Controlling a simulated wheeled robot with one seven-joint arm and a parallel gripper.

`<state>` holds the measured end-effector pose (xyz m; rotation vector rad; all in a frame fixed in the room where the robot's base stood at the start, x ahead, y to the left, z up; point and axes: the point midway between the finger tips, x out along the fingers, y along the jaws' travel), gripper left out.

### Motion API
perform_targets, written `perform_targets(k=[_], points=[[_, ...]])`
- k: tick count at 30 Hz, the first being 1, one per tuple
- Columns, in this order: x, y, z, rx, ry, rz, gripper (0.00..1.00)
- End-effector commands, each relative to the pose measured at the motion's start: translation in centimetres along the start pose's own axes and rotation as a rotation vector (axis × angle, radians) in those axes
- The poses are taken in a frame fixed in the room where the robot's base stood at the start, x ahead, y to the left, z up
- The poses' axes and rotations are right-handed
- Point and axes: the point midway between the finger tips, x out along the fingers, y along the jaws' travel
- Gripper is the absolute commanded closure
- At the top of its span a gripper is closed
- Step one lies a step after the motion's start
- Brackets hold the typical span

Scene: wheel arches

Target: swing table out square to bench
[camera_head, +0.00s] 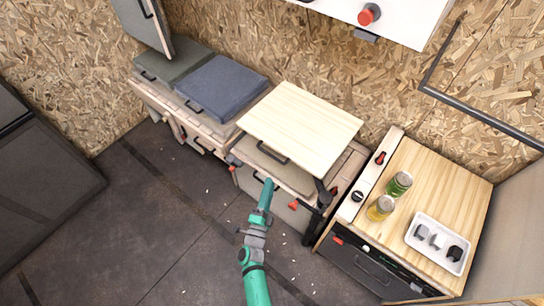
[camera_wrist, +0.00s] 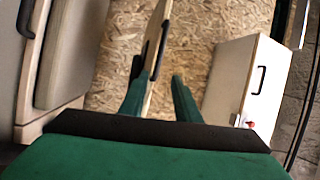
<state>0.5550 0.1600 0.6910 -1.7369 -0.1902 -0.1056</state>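The table (camera_head: 305,122) is a pale wooden top lying over the right end of the bench (camera_head: 200,132), its edges roughly in line with it. A black handle (camera_head: 270,153) shows at its front edge. My gripper (camera_head: 268,186) is in front of the bench, a little short of the handle in the picture. In the wrist view my gripper (camera_wrist: 158,97) has its two green fingers apart, with nothing visibly held. The table's edge (camera_wrist: 153,62) shows between and beyond them. The handle's exact place between the fingers is unclear.
Blue-grey cushions (camera_head: 222,86) lie on the bench's left part. A wooden-topped counter (camera_head: 430,178) on the right carries two jars (camera_head: 399,183) and a white tray (camera_head: 437,243). A white overhead cabinet (camera_head: 405,18) hangs above. The dark floor (camera_head: 150,225) in front is largely clear.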

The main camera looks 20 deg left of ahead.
Motion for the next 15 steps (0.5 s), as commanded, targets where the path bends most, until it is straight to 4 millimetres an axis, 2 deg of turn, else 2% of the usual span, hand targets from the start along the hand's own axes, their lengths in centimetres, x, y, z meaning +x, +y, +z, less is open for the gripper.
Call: perform_targets(k=[1, 5, 11, 15], points=[[0.9, 0.0, 1.0, 0.032, 0.003, -0.003, 0.7], [2.1, 0.1, 2.2, 0.086, 0.014, -0.001, 0.7], [3.6, 0.1, 2.5, 0.103, 0.019, -0.002, 0.7], [5.8, 0.1, 2.4, 0.102, 0.02, -0.002, 0.7]])
